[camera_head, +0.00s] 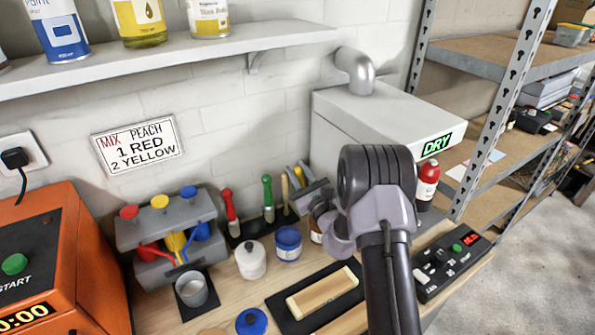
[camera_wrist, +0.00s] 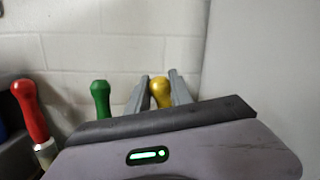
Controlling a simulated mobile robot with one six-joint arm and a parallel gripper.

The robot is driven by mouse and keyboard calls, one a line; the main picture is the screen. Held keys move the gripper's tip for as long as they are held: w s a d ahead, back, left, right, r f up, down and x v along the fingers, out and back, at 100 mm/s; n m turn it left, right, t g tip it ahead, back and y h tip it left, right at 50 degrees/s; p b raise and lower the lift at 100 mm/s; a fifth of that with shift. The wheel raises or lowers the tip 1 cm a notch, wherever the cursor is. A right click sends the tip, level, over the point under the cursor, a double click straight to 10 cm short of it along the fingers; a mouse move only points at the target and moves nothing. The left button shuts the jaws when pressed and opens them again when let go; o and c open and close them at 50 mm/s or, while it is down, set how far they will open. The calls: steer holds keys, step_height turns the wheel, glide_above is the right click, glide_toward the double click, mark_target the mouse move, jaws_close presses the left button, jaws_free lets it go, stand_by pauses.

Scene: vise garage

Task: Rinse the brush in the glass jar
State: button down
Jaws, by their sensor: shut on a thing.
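My gripper (camera_head: 297,170) is shut on a yellow-handled brush (camera_head: 300,178), at the right of the tool rack by the wall. In the wrist view the yellow handle (camera_wrist: 160,93) stands upright between the two finger tips. Its bristle end is hidden behind the gripper body, so I cannot tell whether it still sits in the rack. A small amber jar (camera_head: 316,236) stands below the gripper, partly hidden by my wrist; I cannot tell for sure that it is the glass jar.
Red (camera_head: 229,205) and green (camera_head: 267,192) handled tools stand left of the gripper. A blue tin (camera_head: 288,244), a white lidded pot (camera_head: 250,261) and a grey cup (camera_head: 192,290) stand on the bench. A large grey dryer box (camera_head: 365,115) is close on the right.

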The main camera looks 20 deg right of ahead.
stand_by(0.3)
step_height(320, 180, up, 10)
steer(key=p, duration=0.7)
stand_by(1.9)
step_height(320, 180, up, 4)
steer(key=p, duration=0.2)
steer(key=shift+p, duration=0.35)
stand_by(0.3)
